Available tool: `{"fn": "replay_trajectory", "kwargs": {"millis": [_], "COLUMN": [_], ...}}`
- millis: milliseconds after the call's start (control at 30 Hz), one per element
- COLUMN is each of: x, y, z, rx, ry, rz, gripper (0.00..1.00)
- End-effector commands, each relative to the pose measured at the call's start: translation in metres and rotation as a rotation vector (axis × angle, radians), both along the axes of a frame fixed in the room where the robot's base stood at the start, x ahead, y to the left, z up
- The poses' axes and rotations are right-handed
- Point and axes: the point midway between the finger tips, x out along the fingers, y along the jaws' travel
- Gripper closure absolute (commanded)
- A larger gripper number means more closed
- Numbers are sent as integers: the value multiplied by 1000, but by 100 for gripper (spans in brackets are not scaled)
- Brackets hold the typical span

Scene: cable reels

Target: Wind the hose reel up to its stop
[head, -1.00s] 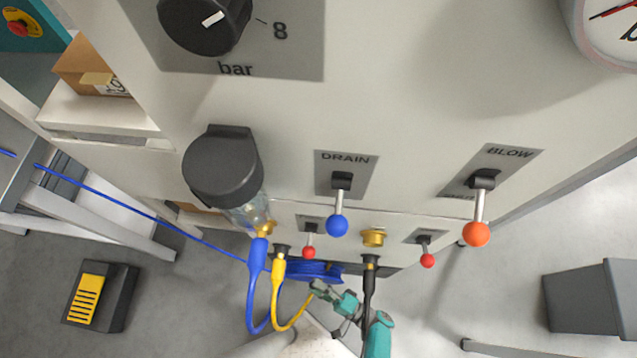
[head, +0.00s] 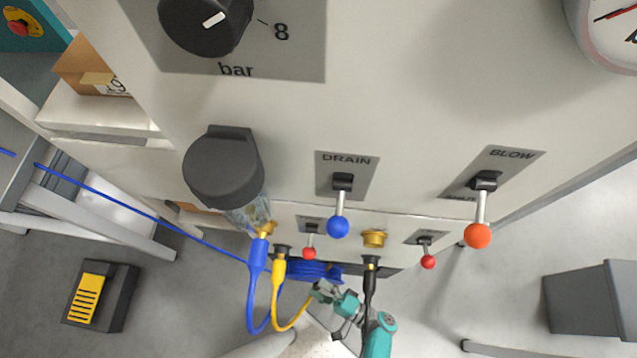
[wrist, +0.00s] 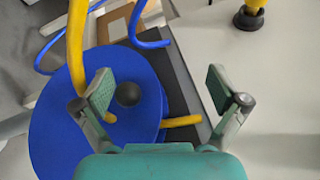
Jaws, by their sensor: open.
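The hose reel (head: 318,271) is blue and sits low under the front panel in the head view, partly behind hoses and my gripper. In the wrist view the reel (wrist: 75,135) shows its flat round face, with a dark round knob (wrist: 128,94) on it. My gripper (wrist: 158,88) is open, its two green pads apart. The knob appears between the pads, nearer the left one, and I cannot tell how far beyond them it lies. In the head view my gripper (head: 325,291) is just in front of the reel. A blue hose (head: 150,213) runs from the reel to the left.
A yellow hose (head: 276,295) loops beside my gripper and crosses the reel's left part in the wrist view. A thick blue hose loop (head: 252,300) and a black hose (head: 369,290) hang nearby. Blue (head: 338,227) and orange (head: 478,235) levers stick out above.

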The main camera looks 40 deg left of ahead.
Motion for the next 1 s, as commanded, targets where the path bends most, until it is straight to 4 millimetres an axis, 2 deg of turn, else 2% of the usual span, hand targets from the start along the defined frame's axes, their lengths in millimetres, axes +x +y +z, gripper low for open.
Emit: {"fn": "replay_trajectory", "kwargs": {"millis": [33,133,167,200,500,933,967,1000], "x": [3,4,4,4,3,3,3,3], "y": [0,0,0,0,0,0,0,0], "z": [10,21,24,29,56,62,62,62], "rx": [17,17,16,16,12,9,9,8], "ry": [-9,-10,-10,-11,-8,-4,-4,-4], "rz": [-1,-2,-2,-3,-2,-2,-2,-3], "gripper": [29,32,37,47,47,47,50,60]}}
